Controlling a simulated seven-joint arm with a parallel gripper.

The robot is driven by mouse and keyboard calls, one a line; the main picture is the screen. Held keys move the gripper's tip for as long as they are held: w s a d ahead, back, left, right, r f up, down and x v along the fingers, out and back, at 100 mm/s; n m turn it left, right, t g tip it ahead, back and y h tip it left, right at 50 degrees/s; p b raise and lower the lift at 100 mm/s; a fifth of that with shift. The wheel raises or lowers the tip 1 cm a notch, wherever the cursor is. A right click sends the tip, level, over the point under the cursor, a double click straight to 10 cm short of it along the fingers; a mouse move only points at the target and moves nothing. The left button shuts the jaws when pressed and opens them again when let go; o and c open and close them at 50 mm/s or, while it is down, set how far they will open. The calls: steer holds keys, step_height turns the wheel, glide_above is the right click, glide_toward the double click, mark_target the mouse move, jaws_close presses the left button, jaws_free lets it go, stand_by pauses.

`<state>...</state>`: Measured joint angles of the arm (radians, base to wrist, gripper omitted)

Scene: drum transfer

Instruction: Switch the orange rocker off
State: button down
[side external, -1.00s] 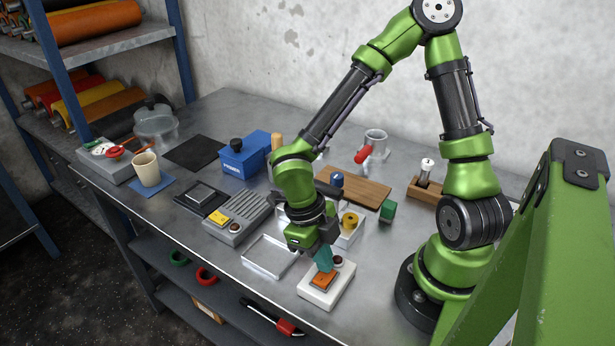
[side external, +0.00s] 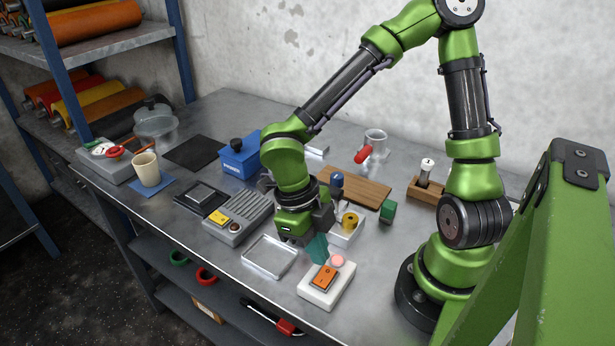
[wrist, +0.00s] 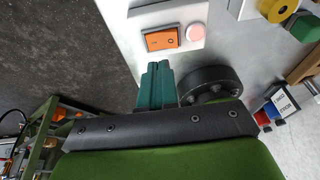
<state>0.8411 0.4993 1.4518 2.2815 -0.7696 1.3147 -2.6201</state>
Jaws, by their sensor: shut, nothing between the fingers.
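The orange rocker (side external: 324,277) sits on a white switch box (side external: 315,296) near the table's front edge. A round lamp (side external: 337,261) beside it on the box looks pale pink and bright. In the wrist view the orange rocker (wrist: 161,38) carries small dark marks, and the pink lamp (wrist: 194,33) is to its right. I cannot tell for sure which way the rocker is tilted. My gripper (side external: 318,249) has teal fingers, shut and empty, just behind and above the box, apart from the rocker. Its fingers (wrist: 155,82) show together below the box in the wrist view.
A clear tray (side external: 270,257) lies left of the box. Bare table lies right of the box.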

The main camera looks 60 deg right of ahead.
steer(key=v, duration=0.9)
steer(key=shift+r, duration=0.2)
steer(key=shift+d, duration=0.1)
steer(key=shift+d+r, duration=0.25)
steer(key=shift+d, duration=0.25)
glide_toward(329, 271)
steer(key=x, duration=0.5)
steer(key=shift+s+a+f, duration=0.15)
steer(key=shift+s+f, duration=0.05)
steer(key=shift+s, duration=0.05)
steer(key=shift+f, duration=0.35)
